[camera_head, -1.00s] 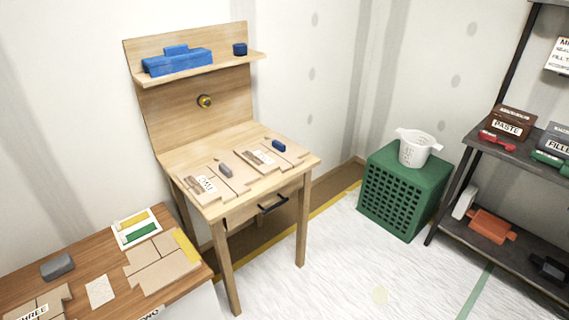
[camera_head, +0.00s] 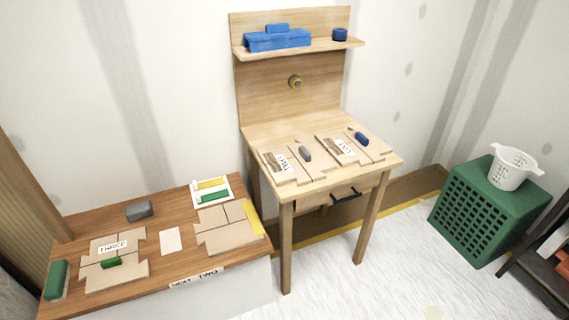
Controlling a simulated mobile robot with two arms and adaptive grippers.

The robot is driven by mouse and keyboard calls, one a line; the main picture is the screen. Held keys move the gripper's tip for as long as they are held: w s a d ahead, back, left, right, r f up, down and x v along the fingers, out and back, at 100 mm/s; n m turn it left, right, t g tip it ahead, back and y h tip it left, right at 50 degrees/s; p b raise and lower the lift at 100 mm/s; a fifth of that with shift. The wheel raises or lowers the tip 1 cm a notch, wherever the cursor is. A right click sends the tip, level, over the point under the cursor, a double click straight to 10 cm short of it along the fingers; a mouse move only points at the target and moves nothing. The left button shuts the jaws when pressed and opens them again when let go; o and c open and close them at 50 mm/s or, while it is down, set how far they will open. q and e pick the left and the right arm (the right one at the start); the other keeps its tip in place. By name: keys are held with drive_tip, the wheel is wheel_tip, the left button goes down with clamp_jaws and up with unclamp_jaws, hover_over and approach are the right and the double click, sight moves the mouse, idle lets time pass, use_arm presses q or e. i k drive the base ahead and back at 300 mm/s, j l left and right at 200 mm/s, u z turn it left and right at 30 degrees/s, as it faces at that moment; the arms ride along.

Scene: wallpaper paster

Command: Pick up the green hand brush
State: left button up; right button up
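A green block-like object with a pale lower edge (camera_head: 57,280) lies at the left end of the low wooden table; it looks like a hand brush, but its bristles are not clear. A smaller green piece (camera_head: 111,262) lies on the cardboard panel marked THREE (camera_head: 128,272). A white card (camera_head: 211,188) at the table's back right bears a yellow and a green bar. Neither of my grippers is in view.
The low wooden table (camera_head: 166,267) also holds a grey block (camera_head: 139,210) and another cardboard panel (camera_head: 222,232). A taller wooden desk (camera_head: 290,131) stands right of it. A green crate (camera_head: 474,220) bears a white basket (camera_head: 512,168). Pale floor (camera_head: 390,265) lies open in front.

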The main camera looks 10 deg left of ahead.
sight(55, 290)
drive_tip(key=k+u, duration=0.1)
drive_tip(key=u, duration=1.9)
drive_tip(key=i+l+u, duration=0.35)
drive_tip(key=i, duration=0.15)
drive_tip(key=i+l+u, duration=0.4)
drive_tip(key=i+j, duration=0.05)
drive_tip(key=i, duration=0.05)
